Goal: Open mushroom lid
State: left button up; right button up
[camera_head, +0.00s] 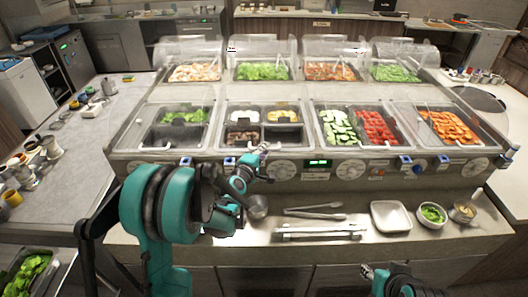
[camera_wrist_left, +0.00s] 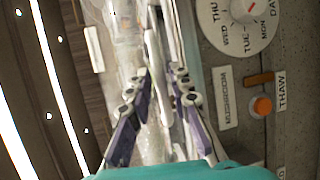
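My left gripper (camera_head: 262,152) is at the front panel of the wells, below the second front well from the left. In the left wrist view, its two purple-padded fingers (camera_wrist_left: 160,112) stand apart, with a pale metallic bar-like edge and a clear surface between or behind them. Contact cannot be told. A "MUSHROOM" label (camera_wrist_left: 227,98) is on the panel just right of the fingers. The second front well (camera_head: 264,128) holds several small pans under a clear cover that looks shut. My right gripper (camera_head: 372,273) is low at the bottom edge, away from the wells; its fingers are too small to judge.
A day dial (camera_wrist_left: 248,10) and an orange knob (camera_wrist_left: 261,105) marked "THAW" sit close to the left gripper. Tongs (camera_head: 315,212), a white tray (camera_head: 390,217), a bowl of greens (camera_head: 432,215) and a metal cup (camera_head: 257,206) stand on the front counter.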

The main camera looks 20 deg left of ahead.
pick_arm(q)
grip_shut()
jog(key=shift+r, duration=0.15)
